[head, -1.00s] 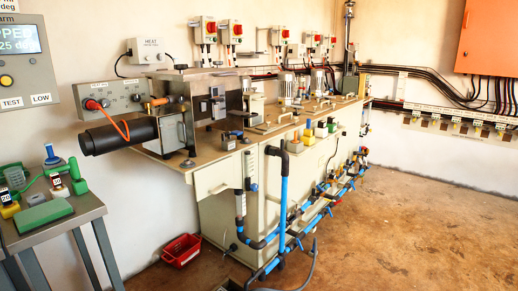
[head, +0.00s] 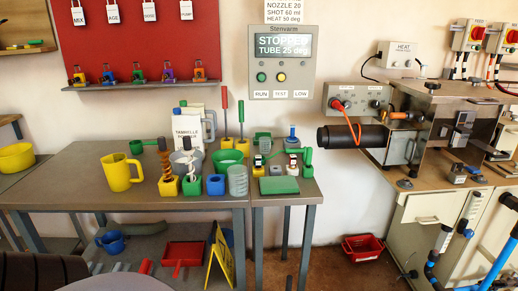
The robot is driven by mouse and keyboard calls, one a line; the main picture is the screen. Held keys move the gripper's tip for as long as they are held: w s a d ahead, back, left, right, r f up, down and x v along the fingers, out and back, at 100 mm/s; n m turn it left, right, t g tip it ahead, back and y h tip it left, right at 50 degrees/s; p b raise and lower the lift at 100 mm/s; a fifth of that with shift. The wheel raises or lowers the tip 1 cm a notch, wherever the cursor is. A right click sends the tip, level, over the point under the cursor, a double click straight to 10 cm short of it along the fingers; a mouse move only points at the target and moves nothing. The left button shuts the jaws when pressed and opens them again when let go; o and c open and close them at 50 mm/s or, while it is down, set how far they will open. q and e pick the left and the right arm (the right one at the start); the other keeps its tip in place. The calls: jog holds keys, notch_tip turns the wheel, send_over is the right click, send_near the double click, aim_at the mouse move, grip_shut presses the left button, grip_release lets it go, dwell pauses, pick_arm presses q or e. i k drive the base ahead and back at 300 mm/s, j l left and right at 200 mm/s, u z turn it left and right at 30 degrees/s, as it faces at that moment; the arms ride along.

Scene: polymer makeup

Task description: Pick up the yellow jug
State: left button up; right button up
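The yellow jug (head: 118,172) stands upright on the left part of the grey work table (head: 70,190), with its handle on the right side. Nothing covers it. A green scoop-like item (head: 137,147) lies just behind it, and a brown spiral tool (head: 165,160) in a yellow block stands to its right. Neither of my grippers shows in the head view.
A red crate (head: 362,247) sits on the floor. The table's left end is clear.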

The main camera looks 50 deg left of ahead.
aim_at(117, 170)
jog(key=u, duration=2.5)
